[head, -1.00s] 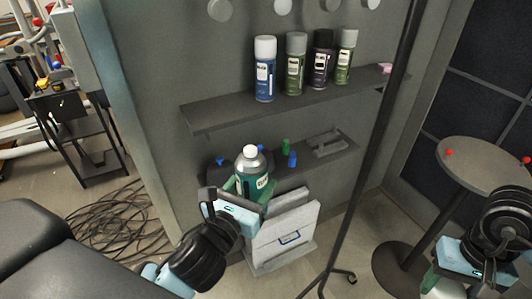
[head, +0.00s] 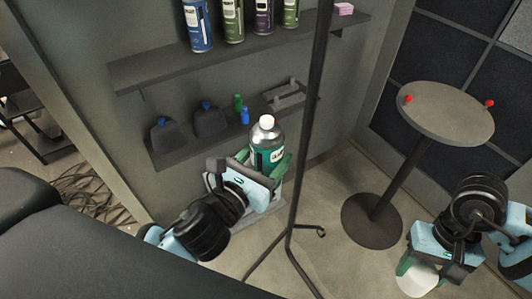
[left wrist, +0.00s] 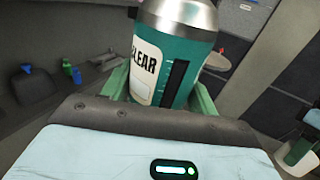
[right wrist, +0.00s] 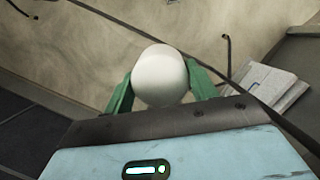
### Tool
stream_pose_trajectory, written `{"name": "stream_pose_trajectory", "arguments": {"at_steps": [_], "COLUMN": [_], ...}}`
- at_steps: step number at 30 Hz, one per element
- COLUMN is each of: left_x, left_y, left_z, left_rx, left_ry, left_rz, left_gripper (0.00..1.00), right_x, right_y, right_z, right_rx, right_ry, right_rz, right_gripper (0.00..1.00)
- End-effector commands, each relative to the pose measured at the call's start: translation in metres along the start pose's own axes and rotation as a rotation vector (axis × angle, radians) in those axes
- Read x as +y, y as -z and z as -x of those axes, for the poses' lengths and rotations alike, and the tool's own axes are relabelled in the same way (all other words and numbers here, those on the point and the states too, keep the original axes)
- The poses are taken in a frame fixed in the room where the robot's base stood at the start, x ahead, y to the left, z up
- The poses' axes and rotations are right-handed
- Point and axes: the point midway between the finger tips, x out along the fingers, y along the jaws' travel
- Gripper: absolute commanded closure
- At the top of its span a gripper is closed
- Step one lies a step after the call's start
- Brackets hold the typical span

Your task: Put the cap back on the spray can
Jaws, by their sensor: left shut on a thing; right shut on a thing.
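A teal spray can (head: 267,148) with a silver top and a small pale nozzle stands upright in my left gripper (head: 272,172), in the middle of the head view. Its label and silver shoulder show close up in the left wrist view (left wrist: 172,62). The green fingers are shut on its sides. The white rounded cap (head: 414,282) is held by my right gripper (head: 408,270) at the lower right of the head view. In the right wrist view the cap (right wrist: 160,76) sits between the green fingers. Can and cap are well apart.
A dark stand pole (head: 308,120) rises between the two grippers. A round table (head: 443,112) with small red items stands at the right. Wall shelves (head: 150,72) hold several spray cans, dark bottles (head: 168,137) and small coloured items.

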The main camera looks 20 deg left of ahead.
Motion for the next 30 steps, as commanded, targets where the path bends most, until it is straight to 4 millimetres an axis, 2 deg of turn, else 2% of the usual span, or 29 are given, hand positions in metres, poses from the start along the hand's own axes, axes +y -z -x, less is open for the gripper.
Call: {"name": "stream_pose_trajectory", "arguments": {"at_steps": [11, 16, 20, 24, 30], "left_x": [0.000, 0.000, 0.000, 0.000, 0.000], "left_y": [-0.001, -0.001, -0.001, -0.002, -0.002], "left_z": [0.000, 0.000, 0.000, 0.000, 0.000], "left_rx": [-0.003, -0.003, -0.003, -0.003, -0.003], "left_ry": [0.000, 0.000, 0.000, 0.000, 0.000], "left_rz": [0.000, 0.000, 0.000, 0.000, 0.000], "left_gripper": [0.78, 0.78, 0.78, 0.78, 0.78], "right_x": [0.000, -0.012, -0.039, -0.079, -0.139], "right_y": [0.000, 0.010, 0.030, 0.052, 0.071], "right_z": [0.001, 0.011, 0.035, 0.072, 0.130], "right_rx": [0.001, 0.013, 0.035, 0.059, 0.080], "right_ry": [0.000, 0.013, 0.040, 0.079, 0.132], "right_rz": [-0.001, -0.054, -0.176, -0.356, -0.618], "right_gripper": [0.61, 0.61, 0.61, 0.61, 0.61]}}
